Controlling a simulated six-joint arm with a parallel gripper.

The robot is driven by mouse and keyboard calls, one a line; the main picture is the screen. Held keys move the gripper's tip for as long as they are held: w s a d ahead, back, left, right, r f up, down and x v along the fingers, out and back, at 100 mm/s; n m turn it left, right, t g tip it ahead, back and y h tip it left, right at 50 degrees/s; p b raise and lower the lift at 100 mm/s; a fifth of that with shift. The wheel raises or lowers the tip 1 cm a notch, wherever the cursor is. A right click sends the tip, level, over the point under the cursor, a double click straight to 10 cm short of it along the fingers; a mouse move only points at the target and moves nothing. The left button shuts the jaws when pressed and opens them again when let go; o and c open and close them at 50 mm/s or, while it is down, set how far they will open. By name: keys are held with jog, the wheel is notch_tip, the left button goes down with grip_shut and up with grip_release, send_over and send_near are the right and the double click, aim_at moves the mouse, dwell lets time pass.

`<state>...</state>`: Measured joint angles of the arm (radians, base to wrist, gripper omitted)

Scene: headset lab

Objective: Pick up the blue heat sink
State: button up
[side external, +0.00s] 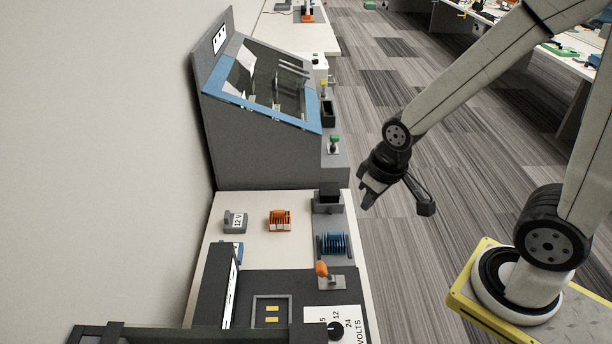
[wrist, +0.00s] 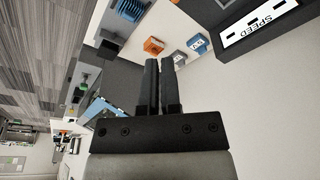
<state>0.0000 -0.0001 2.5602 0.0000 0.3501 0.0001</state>
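The blue heat sink (side external: 334,243) sits upright with its fins up on the grey strip along the right edge of the bench. It also shows at the top of the wrist view (wrist: 130,10). My gripper (side external: 366,203) hangs in the air, above and to the right of the bench edge in the side view, apart from the heat sink. In the wrist view my gripper's two dark fingers (wrist: 159,62) are a narrow gap apart, with nothing between them.
An orange heat sink (side external: 280,220) and a grey 12 V block (side external: 235,221) stand on the white bench top (side external: 255,252). A black box (side external: 328,195) and an orange-knobbed lever (side external: 322,270) flank the blue heat sink. A blue-framed cabinet (side external: 262,150) stands behind.

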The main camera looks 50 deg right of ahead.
jog(key=o, duration=0.7)
jog(key=m+t+y, duration=0.6)
jog(key=m+y, duration=0.4)
jog(key=m, duration=1.6)
send_near(334, 240)
jog(key=w+a+r, duration=0.1)
jog(key=a, duration=0.1)
jog(key=shift+w+d+f+m+t, duration=0.25)
jog(key=shift+d+f+m+t, duration=0.05)
jog(key=shift+d+m+t, duration=0.2)
jog(key=shift+x, duration=1.3)
